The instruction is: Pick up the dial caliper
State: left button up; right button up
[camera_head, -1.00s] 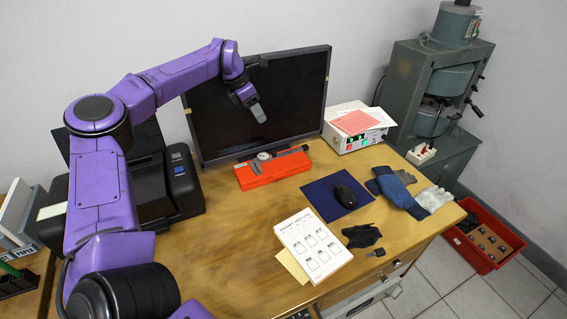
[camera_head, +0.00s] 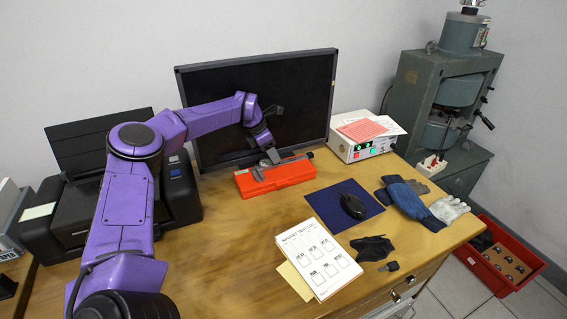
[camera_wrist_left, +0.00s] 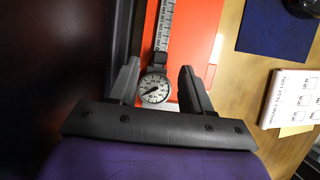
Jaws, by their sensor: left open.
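The dial caliper (camera_wrist_left: 165,35) lies on a red-orange case (camera_head: 290,174). In the left wrist view its round white dial (camera_wrist_left: 154,89) sits between my left gripper's fingers, and its scale runs up toward the top edge. My left gripper (camera_head: 271,158) is open around the dial, above the case (camera_wrist_left: 196,40); I cannot tell whether either finger touches the caliper. In the head view the gripper hides part of the caliper, and its far end (camera_head: 305,156) shows to the right. My right gripper is in neither view.
A black monitor (camera_head: 290,95) stands close behind the case. A white instrument box (camera_head: 358,147) stands at the back right.

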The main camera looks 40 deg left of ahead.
pick_arm(q)
jog(key=x, duration=0.2)
jog(key=shift+w+f, duration=0.15)
jog(key=shift+f, duration=0.2)
grip_shut()
jog(key=shift+r, duration=0.1)
